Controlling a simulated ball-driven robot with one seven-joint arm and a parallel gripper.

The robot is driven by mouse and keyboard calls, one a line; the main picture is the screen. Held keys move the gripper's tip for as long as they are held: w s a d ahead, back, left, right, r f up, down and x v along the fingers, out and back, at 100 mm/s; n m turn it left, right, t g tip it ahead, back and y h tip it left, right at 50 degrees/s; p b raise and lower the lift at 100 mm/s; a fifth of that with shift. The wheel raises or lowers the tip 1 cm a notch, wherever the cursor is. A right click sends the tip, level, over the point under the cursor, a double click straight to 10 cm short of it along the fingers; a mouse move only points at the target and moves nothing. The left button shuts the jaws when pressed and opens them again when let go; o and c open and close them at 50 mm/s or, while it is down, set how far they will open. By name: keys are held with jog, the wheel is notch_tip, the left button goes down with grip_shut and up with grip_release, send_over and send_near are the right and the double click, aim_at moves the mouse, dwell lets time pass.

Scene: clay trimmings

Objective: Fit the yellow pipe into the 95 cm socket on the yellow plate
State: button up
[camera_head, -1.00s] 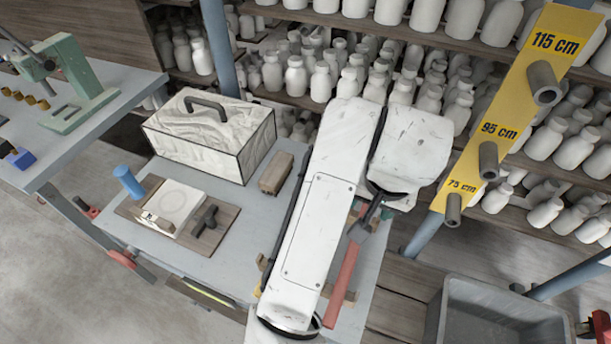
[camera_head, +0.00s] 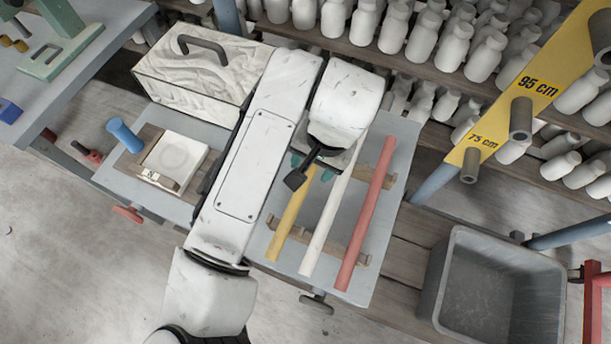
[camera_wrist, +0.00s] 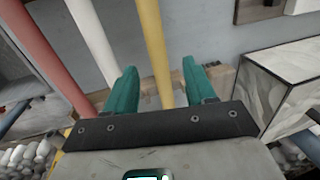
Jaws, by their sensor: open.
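The yellow pipe (camera_head: 291,217) lies on wooden rests on the table, left of a white pipe and a red pipe. My gripper (camera_head: 312,167) is open above the pipes' far ends, partly hidden by my arm. In the wrist view, the yellow pipe (camera_wrist: 153,45) runs between the two teal fingers of my gripper (camera_wrist: 160,66). I cannot tell how far above the pipe the fingers are. The yellow plate (camera_head: 556,58) slants at the upper right. Its 95 cm socket (camera_head: 521,120) is a grey tube by the "95 cm" label, above the 75 cm socket (camera_head: 469,164).
The white pipe (camera_head: 326,222) and red pipe (camera_head: 365,215) lie close beside the yellow one. A patterned box (camera_head: 195,80) and a blue cylinder (camera_head: 124,135) stand to the left. A grey bin (camera_head: 440,290) stands at the lower right. Shelves of white bottles fill the back.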

aim_at(309, 174)
jog(key=f, duration=0.4)
jog(key=shift+a+f, duration=0.1)
jog(key=shift+a, duration=0.25)
grip_shut()
